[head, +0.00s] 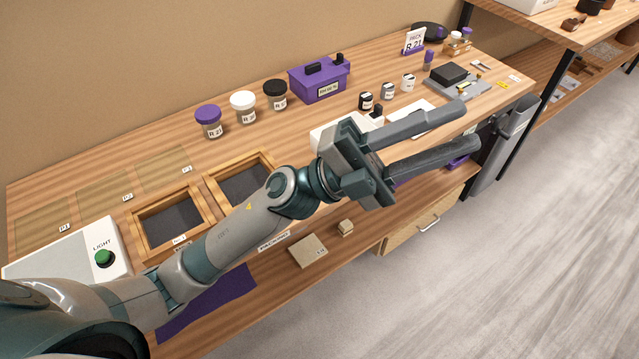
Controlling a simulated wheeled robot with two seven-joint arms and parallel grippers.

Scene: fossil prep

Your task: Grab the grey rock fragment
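I cannot make out a grey rock fragment for certain in the head view; my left arm and gripper cover part of the bench. My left gripper (470,125) reaches in from the left over the bench's front right part. Its two fingers are apart, with nothing seen between them. My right gripper is not in view.
The wooden bench holds a light box (65,262), wooden trays (137,225), lidded jars (243,108), a purple toolbox (320,82) and a dark block (450,73). A tan slab (308,251) and small beige block (346,227) lie lower down. Grey floor (520,230) is clear.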

